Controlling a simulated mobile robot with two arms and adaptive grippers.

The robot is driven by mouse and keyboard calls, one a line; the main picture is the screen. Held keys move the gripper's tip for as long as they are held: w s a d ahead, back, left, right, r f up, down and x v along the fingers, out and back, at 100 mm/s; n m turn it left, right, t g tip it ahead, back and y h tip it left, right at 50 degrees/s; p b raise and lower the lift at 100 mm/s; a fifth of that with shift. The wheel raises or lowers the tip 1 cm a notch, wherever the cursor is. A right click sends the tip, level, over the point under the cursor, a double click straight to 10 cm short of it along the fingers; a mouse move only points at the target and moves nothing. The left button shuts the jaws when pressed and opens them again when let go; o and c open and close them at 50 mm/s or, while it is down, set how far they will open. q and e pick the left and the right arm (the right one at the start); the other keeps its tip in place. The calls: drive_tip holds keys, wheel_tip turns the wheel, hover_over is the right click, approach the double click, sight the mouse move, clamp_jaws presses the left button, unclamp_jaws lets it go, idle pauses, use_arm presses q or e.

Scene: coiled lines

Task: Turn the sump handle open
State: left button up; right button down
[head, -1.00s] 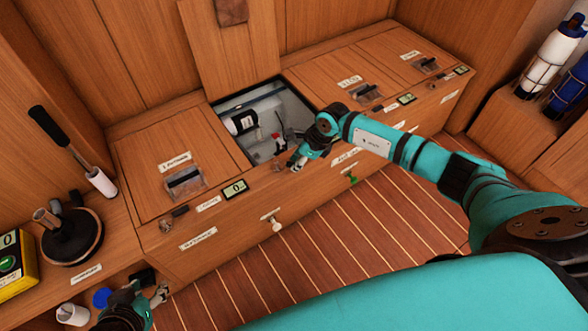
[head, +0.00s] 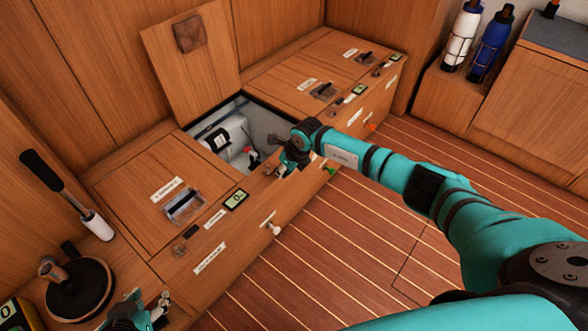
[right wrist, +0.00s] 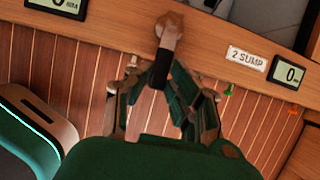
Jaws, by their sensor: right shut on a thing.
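The sump handle (right wrist: 164,55) shows in the right wrist view, a lever with a brown pivot end and a black grip, on the locker's wooden front edge left of the "2 SUMP" label (right wrist: 247,59). My right gripper (right wrist: 160,88) has its fingers on either side of the black grip and is shut on it. In the head view my right gripper (head: 284,170) is at the front edge below the open hatch, and it hides the handle there. My left gripper (head: 158,308) is low at the left, away from the handle; its fingers are too small to read.
The open hatch (head: 262,125) shows white equipment inside, and its lid (head: 190,65) stands up behind. A small display (right wrist: 288,72) is right of the label. A white knob (head: 272,228) sticks out of the locker front. The striped floor (head: 330,265) is clear.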

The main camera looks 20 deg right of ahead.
idle(0.3)
drive_tip(key=c, duration=1.2)
unclamp_jaws()
drive_tip(key=shift+a, duration=0.1)
drive_tip(key=shift+r, duration=0.1)
drive_tip(key=v, duration=1.1)
drive_tip(key=shift+s+r, duration=0.25)
drive_tip(key=shift+r, duration=0.1)
